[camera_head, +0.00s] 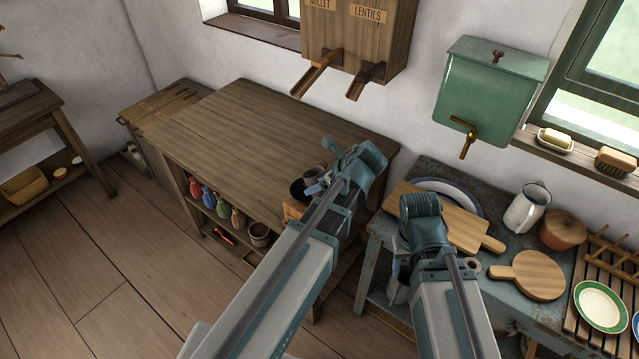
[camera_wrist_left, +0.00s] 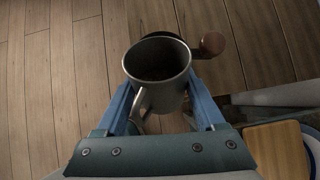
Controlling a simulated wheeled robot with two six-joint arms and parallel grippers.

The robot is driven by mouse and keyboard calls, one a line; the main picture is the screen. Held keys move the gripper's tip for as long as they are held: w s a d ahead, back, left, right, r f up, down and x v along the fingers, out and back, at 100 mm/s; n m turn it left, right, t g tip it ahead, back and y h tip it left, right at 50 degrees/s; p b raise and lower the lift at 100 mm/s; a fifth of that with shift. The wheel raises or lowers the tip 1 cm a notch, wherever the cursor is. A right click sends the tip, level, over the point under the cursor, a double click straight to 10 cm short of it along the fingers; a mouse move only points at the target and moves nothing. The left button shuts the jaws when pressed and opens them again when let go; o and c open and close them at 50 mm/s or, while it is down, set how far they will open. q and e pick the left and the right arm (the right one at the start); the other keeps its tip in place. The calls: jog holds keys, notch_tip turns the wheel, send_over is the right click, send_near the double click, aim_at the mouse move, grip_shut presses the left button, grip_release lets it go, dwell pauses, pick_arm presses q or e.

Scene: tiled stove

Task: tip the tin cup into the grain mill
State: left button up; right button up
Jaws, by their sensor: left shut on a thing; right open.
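The grey tin cup (camera_wrist_left: 158,75) is between the blue fingers of my left gripper (camera_wrist_left: 163,97), which is shut on it in the left wrist view. Its mouth faces the camera, and its inside is dark, so I cannot tell what it holds. The cup (camera_head: 312,174) also shows small in the head view, beside the grain mill. The mill (camera_head: 298,189) has a dark hopper and a wooden base, partly hidden by my left arm. In the wrist view its wooden crank knob (camera_wrist_left: 212,43) shows just beyond the cup. My right gripper (camera_head: 396,288) points down, open, beside the blue-grey table.
The wooden counter (camera_head: 230,115) is clear left of the mill. A wooden dispenser (camera_head: 360,35) with two chutes hangs above it. The blue-grey table (camera_head: 500,170) at right holds boards, a white jug (camera_head: 527,207) and a brown pot (camera_head: 562,231). A green water tank (camera_head: 490,85) hangs above.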

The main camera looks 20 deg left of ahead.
pick_arm(q)
jog(key=shift+r, duration=0.1)
dwell(0.3)
jog(key=shift+r+h+p, duration=0.1)
jog(key=shift+h+p, duration=0.3)
jog(key=shift+p, duration=0.3)
jog(key=shift+g+h+p, duration=0.4)
jog(key=shift+h+p, duration=0.05)
jog(key=shift+h, duration=0.05)
jog(key=shift+d, duration=0.1)
dwell(0.4)
jog(key=shift+h+p, duration=0.3)
jog(key=shift+p, duration=0.05)
jog(key=shift+g+h+p, duration=0.4)
jog(key=shift+h+p, duration=0.05)
jog(key=shift+h, duration=0.15)
dwell(0.5)
